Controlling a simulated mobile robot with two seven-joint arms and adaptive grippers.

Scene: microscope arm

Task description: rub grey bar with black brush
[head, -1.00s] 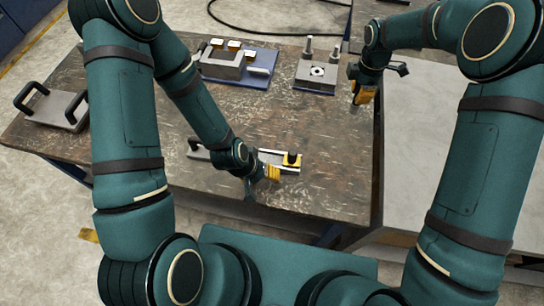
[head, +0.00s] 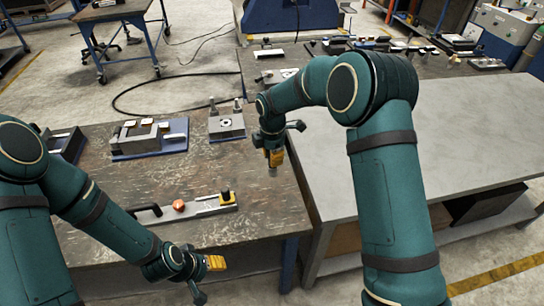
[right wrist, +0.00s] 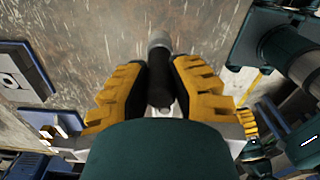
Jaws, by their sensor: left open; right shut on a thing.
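The grey bar (head: 207,207) lies on the near part of the brown worktable, with a black handle at its left, an orange round knob on it and a yellow-and-black block at its right end. My right gripper (head: 273,160) is shut on the black brush, a dark cylinder with a grey end, above the table's right edge. The black brush (right wrist: 159,72) shows between its yellow fingers in the right wrist view; the fingers cover its sides. My left gripper (head: 216,263) is open and empty at the table's front edge, apart from the bar.
A blue-based fixture (head: 150,138) and a grey block with two posts (head: 227,122) stand at the back of the worktable. A bare grey table (head: 430,135) adjoins on the right. A black cable lies on the floor behind.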

